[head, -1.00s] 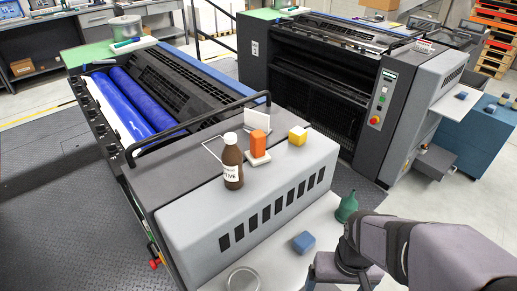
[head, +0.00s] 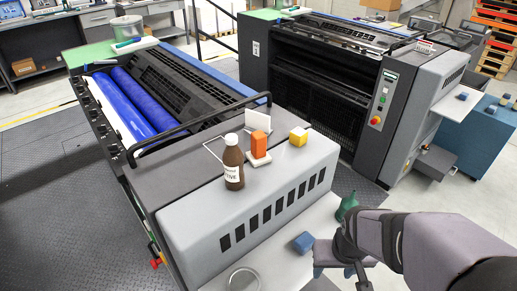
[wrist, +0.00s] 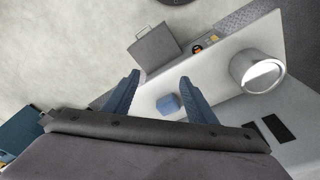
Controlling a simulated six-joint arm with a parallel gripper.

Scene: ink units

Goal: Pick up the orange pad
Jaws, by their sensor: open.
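A blue pad (wrist: 168,104) shows in the gap between the fingers, on the white shelf below.
The blue pad also shows in the head view (head: 303,243). A green bottle-like item (head: 347,205) stands beside my arm. A metal cup (wrist: 258,72) stands on the white shelf (wrist: 215,75). A black rail (head: 200,122) runs behind the brown bottle on the machine.

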